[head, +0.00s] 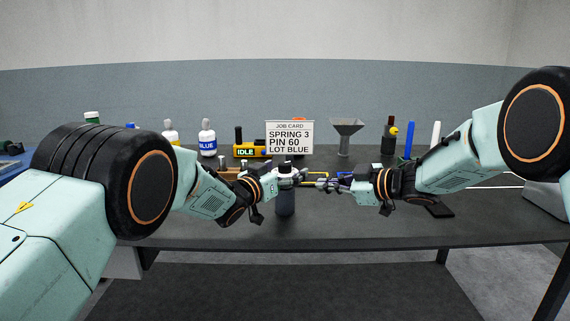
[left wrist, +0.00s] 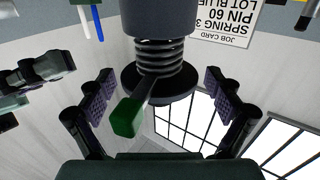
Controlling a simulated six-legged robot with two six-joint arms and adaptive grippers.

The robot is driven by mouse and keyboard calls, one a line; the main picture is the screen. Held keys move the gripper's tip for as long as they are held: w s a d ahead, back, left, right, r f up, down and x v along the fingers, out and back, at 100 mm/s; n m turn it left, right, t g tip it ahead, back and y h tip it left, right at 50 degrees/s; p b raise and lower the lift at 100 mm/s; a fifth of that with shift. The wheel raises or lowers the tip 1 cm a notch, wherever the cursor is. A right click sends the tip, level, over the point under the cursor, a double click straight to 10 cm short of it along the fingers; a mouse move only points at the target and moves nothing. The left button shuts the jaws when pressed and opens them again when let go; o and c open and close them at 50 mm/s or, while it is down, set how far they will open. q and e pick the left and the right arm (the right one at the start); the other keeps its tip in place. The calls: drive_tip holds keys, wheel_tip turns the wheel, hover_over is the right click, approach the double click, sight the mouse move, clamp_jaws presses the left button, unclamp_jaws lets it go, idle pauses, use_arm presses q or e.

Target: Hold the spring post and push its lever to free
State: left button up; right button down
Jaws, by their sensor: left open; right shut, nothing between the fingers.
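The spring post has a dark grey body (head: 286,204) standing upright near the front of the bench. In the left wrist view, upside down, its body (left wrist: 158,18), bare coil spring (left wrist: 160,55), black disc and green lever (left wrist: 127,117) show; the lever sticks out on the near side. My left gripper (head: 285,181) is open at the post's upper part, with a finger on either side of the post in its wrist view (left wrist: 160,97); contact is not visible. My right gripper (head: 311,184) is shut and empty, just right of the post.
A job card (head: 289,137) reading SPRING 3, PIN 60, LOT BLUE stands behind the post. A yellow IDLE device (head: 249,149), a blue-labelled bottle (head: 208,138), a funnel (head: 346,135) and a dark bottle (head: 389,135) stand behind. The bench front (head: 350,228) is clear.

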use_arm(q)
drive_tip(key=shift+a, duration=0.1)
drive_tip(key=v, duration=1.1)
drive_tip(key=shift+s+a, duration=0.2)
drive_tip(key=shift+s, duration=0.15)
drive_tip(key=shift+x, duration=5.95)
